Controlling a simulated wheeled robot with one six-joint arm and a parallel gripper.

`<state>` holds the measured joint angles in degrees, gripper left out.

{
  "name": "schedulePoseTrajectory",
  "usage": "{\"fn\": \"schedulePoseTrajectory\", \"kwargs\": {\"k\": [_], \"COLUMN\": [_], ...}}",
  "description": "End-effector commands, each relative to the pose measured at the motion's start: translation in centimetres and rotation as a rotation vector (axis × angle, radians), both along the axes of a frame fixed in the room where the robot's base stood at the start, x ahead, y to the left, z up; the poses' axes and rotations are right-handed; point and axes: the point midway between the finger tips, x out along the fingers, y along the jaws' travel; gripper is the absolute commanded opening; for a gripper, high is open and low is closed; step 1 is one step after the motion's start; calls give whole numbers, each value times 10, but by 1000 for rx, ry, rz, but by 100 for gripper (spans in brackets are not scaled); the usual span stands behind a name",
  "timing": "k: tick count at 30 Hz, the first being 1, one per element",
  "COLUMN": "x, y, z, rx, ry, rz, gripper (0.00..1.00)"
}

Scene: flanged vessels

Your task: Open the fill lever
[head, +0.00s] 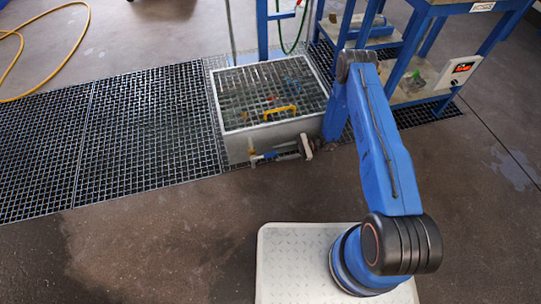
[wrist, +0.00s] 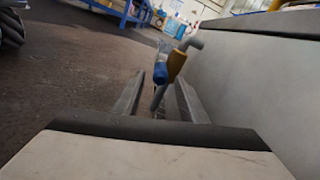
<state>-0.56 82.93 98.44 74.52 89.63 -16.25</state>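A blue lever (head: 266,156) shows by the front left wall of the square tank in the head view. In the wrist view the blue lever (wrist: 160,73) sits beside a yellow valve part (wrist: 176,66) on a grey bent pipe (wrist: 192,43). No label shows, so I cannot tell for sure that it is the fill lever. My gripper (head: 285,152) is low at the tank's front wall, just right of the lever. In the wrist view my gripper (wrist: 158,92) is open, its two fingers apart, with the lever ahead of the gap. I see no contact.
The tank (head: 270,136) has a grated top with a yellow handle (head: 281,111). Its wall (wrist: 265,90) runs close along my gripper's right side. A blue bench (head: 405,60) stands behind right. Black floor grating (head: 135,120) lies left; the brown floor in front is clear.

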Motion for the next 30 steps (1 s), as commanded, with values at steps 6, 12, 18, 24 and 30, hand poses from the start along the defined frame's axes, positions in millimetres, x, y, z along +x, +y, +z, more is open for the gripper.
{"fn": "schedulePoseTrajectory", "kwargs": {"k": [6, 12, 18, 24, 30], "x": [-9, -14, -14, -14, -14], "y": [32, 47, 51, 50, 50], "z": [0, 0, 0, 0, 0], "rx": [1, 0, 0, 0, 0], "ry": [-1, 0, 0, -1, -1], "rz": [2, 1, 0, 0, 0], "gripper": [38, 38, 38, 26, 0]}}
